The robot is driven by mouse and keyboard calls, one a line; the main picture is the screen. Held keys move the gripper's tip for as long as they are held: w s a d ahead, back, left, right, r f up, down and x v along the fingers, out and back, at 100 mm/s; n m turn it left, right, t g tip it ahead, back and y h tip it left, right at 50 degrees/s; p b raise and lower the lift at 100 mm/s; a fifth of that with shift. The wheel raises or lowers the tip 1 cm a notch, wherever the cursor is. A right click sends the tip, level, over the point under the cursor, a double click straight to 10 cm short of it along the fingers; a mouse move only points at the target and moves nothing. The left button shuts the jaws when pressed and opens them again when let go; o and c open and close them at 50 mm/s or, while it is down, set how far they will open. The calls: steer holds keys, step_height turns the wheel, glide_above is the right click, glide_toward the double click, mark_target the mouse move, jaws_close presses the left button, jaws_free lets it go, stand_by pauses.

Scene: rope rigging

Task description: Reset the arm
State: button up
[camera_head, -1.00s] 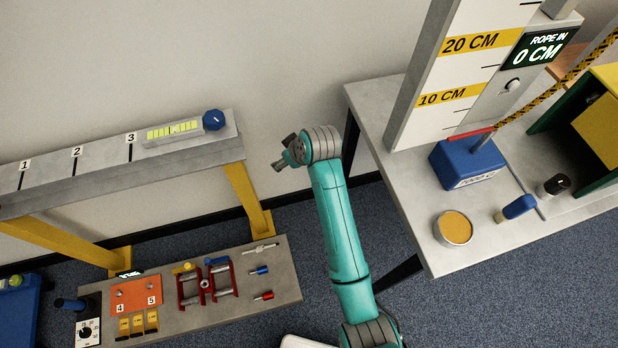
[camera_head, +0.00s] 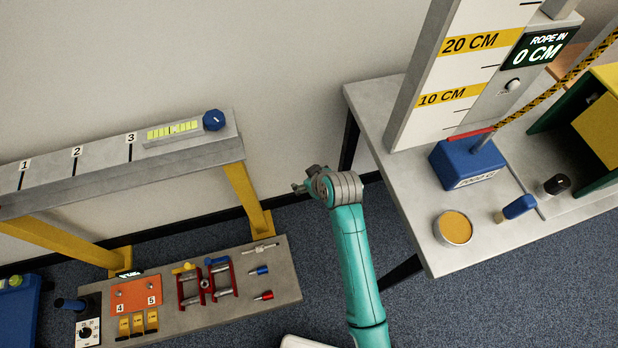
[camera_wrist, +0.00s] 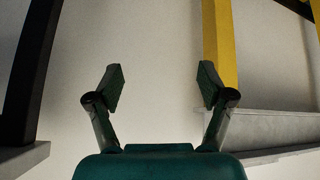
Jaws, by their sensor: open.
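My teal arm (camera_head: 358,262) rises between the two work areas in the head view. Its grey wrist end with my gripper (camera_head: 300,187) is in front of the wall, left of the right-hand table. In the wrist view my gripper (camera_wrist: 160,88) has its two dark fingers spread wide, with nothing between them. The gripper touches nothing that I can see.
The grey table (camera_head: 480,240) at right holds a blue weight block (camera_head: 468,160), a tin (camera_head: 453,228) and a height scale. At left are a raised beam (camera_head: 60,178) on yellow legs and a low bench (camera_head: 200,318) with pulleys. Carpet lies between.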

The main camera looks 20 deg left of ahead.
stand_by(0.3)
steer(key=s+d+f+m+t+h, duration=0.1)
steer(key=s+d+f+m+t, duration=0.15)
steer(key=s+d, duration=0.75)
steer(key=s+d+f+m+t+h, duration=0.1)
steer(key=s+d+f+m+t, duration=0.15)
steer(key=s+d, duration=0.75)
steer(key=s+d+r+m+t+h, duration=0.1)
steer(key=s+d+r+m+t, duration=0.1)
steer(key=s+d+r, duration=0.3)
steer(key=s+d+r+m+t+h, duration=0.2)
steer(key=s+d+r+m, duration=0.1)
steer(key=s+r, duration=1.1)
steer(key=shift+s+d+r, duration=0.2)
steer(key=shift+d+r, duration=0.55)
steer(key=shift+d, duration=0.15)
